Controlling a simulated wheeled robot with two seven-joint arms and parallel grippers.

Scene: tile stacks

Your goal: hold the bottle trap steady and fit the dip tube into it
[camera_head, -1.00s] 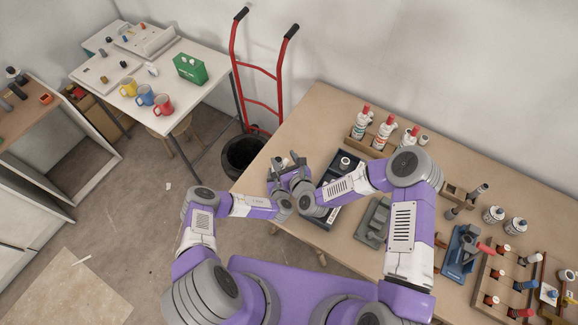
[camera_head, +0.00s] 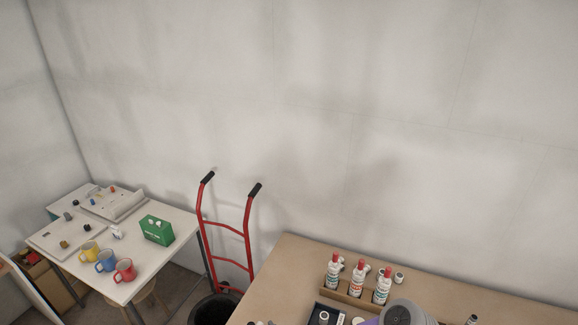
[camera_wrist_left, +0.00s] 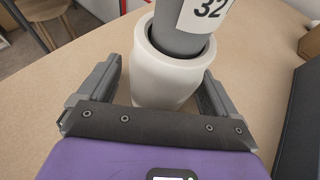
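In the left wrist view, the bottle trap (camera_wrist_left: 160,82) is a white, round, open-topped cup standing between the two fingers of my left gripper (camera_wrist_left: 162,68). The fingers are spread, with a visible gap on the left; the right finger is very close to the wall. The dip tube (camera_wrist_left: 180,42) is a grey cylinder with a white label reading 32. Its lower end sits inside the trap's mouth, with a dark gap around it. How deep it sits and what holds its top are out of view. My right gripper is not in view.
In the head view, a wooden rack (camera_head: 352,296) holds white bottles with red caps on the workbench (camera_head: 290,262). A red hand truck (camera_head: 230,230) stands left of it. A dark tray (camera_wrist_left: 303,125) lies right of the trap; bare bench lies left.

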